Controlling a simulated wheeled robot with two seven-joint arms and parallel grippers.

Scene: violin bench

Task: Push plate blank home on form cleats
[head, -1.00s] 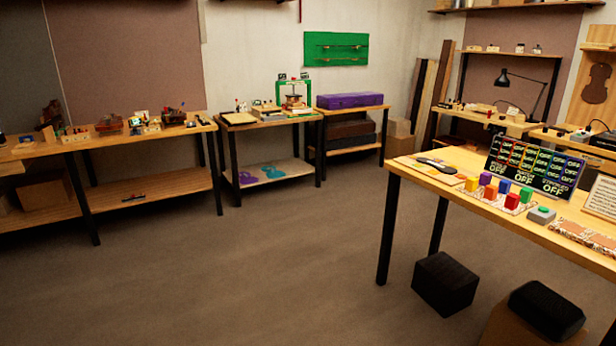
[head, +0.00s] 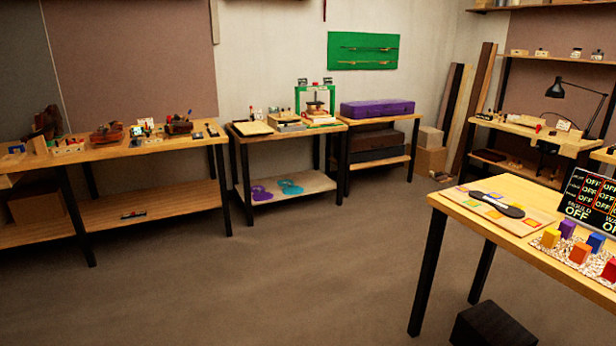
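I cannot make out the plate blank or the form cleats for certain at this distance. A green-framed press (head: 298,102) stands on the middle bench (head: 268,134) by the back wall, with small blocks and boards around its foot. A pale flat board (head: 252,128) lies at the left of that bench top. Neither of my grippers is in view.
A long bench (head: 100,153) with small tools stands at the left. A purple case (head: 377,108) lies on a stand right of the press. A table (head: 455,212) with coloured blocks and a dark sign (head: 590,200) fills the right. The floor (head: 270,275) between is open.

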